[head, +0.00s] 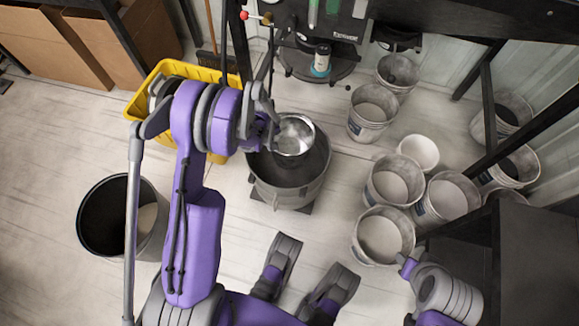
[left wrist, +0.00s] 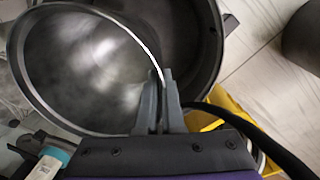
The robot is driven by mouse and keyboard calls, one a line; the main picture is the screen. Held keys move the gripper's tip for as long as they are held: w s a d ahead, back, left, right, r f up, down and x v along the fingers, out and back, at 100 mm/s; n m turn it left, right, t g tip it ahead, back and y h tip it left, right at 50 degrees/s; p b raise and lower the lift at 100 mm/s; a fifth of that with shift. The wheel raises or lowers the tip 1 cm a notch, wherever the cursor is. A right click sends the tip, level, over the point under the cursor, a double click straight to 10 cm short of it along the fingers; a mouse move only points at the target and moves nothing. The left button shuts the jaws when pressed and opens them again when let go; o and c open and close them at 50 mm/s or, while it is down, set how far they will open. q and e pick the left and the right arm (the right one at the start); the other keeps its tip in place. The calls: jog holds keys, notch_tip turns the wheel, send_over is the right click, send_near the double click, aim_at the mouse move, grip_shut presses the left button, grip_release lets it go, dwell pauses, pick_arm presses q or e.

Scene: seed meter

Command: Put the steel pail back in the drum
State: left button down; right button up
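The steel pail (head: 297,134) is a shiny open bowl-like vessel at the middle of the head view. In the left wrist view the pail (left wrist: 85,65) fills the left side, tilted, with its rim between my fingers. My left gripper (left wrist: 160,92) is shut on that rim; it also shows in the head view (head: 274,137). The drum (head: 287,193) is a dark grey open vessel under the pail. Its far part is hidden by the pail, and I cannot tell how deep the pail sits. My right gripper (head: 406,266) is at the lower right, its fingers unclear.
A yellow bin (head: 221,88) stands behind my left arm. A black bucket (head: 110,225) is at left. Several white buckets (head: 383,236) crowd the right side. A dark machine (head: 317,65) stands behind the drum.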

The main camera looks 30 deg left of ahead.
pick_arm(q)
notch_tip(320, 180, down, 11)
jog(key=b, duration=0.3)
jog(key=shift+s+a+f+n, duration=0.2)
jog(key=shift+s+a+n, duration=0.1)
jog(key=shift+f, duration=0.1)
jog(key=c, duration=1)
grip_release()
jog(key=shift+c, duration=0.2)
